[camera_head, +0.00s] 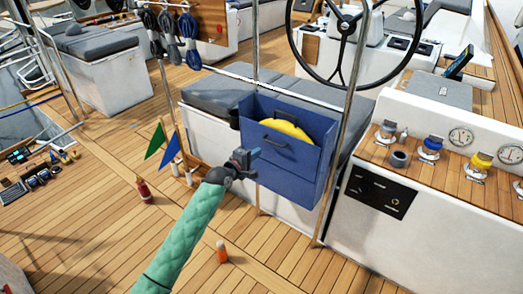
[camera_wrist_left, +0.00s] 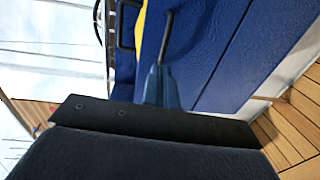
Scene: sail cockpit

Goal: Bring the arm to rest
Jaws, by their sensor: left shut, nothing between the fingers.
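My left arm (camera_head: 185,240), in a green sleeve, reaches up from the bottom of the head view. Its gripper (camera_head: 250,156) is shut and empty, close in front of the blue box (camera_head: 290,170) mounted by the seat. In the left wrist view the gripper's fingers (camera_wrist_left: 160,85) point at the blue box front (camera_wrist_left: 220,50), near its dark handle; I cannot tell whether they touch it. A yellow rounded thing (camera_head: 287,128) lies in the open top of the box. My right gripper is not in view.
A metal pole (camera_head: 345,120) stands right of the box. A green flag (camera_head: 155,141) and a blue flag (camera_head: 171,149) stand left of the gripper. An orange bottle (camera_head: 221,252) and a red bottle (camera_head: 144,190) stand on the deck. A console (camera_head: 430,180) is at right.

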